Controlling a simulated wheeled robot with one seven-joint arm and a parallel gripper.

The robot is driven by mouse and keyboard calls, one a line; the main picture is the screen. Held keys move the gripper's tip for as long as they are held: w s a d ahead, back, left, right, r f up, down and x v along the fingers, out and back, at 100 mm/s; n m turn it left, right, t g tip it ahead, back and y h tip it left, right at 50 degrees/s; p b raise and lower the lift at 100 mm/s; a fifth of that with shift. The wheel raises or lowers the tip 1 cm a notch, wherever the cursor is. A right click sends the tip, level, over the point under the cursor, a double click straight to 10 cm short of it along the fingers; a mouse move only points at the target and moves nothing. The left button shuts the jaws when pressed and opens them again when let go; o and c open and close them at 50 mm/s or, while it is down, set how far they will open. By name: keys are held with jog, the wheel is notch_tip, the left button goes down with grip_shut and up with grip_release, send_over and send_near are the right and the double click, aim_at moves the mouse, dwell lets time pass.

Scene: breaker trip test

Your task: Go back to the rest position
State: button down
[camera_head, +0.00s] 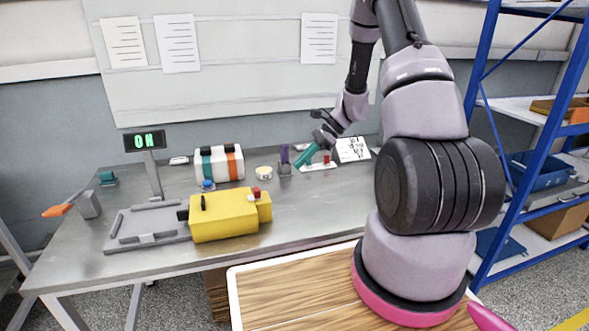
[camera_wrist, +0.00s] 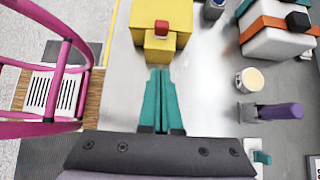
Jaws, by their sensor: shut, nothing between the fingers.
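My gripper (camera_head: 304,160) hangs over the back right part of the grey table, with its teal fingers pointing down to the left. In the wrist view the two teal fingers (camera_wrist: 161,75) lie together with nothing between them. Their tips point at a yellow box (camera_wrist: 157,27) with a red button; they look apart from it, though the height is hard to judge. The yellow box (camera_head: 222,217) also shows on the table in the head view. A display (camera_head: 147,141) on a post reads "ON".
A white block with teal and orange bands (camera_head: 219,163), a purple lever (camera_head: 284,155) and a cream round piece (camera_head: 264,172) stand near my gripper. An orange-handled lever (camera_head: 58,210) is at the left. A blue shelf rack (camera_head: 485,90) stands at the right.

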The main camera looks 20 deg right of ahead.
dwell(0.4)
jog(key=s+a+r+n+t+h, duration=0.1)
jog(key=s+r+n+h, duration=0.15)
jog(key=s+r, duration=0.45)
jog(key=s+a+r+n+t+h, duration=0.15)
jog(key=r+n, duration=0.25)
jog(key=r, duration=0.7)
jog(key=s+r+n+t+h, duration=0.1)
jog(key=s+r+n, duration=0.35)
jog(key=r, duration=0.45)
jog(key=s+d+r+n+t+h, duration=0.1)
jog(key=s+r+n+t+h, duration=0.1)
jog(key=s+r, duration=0.4)
jog(key=shift+s+d+r+n+t, duration=0.35)
jog(key=shift+s+t, duration=0.5)
jog(key=shift+s, duration=1.3)
jog(key=shift+a, duration=0.1)
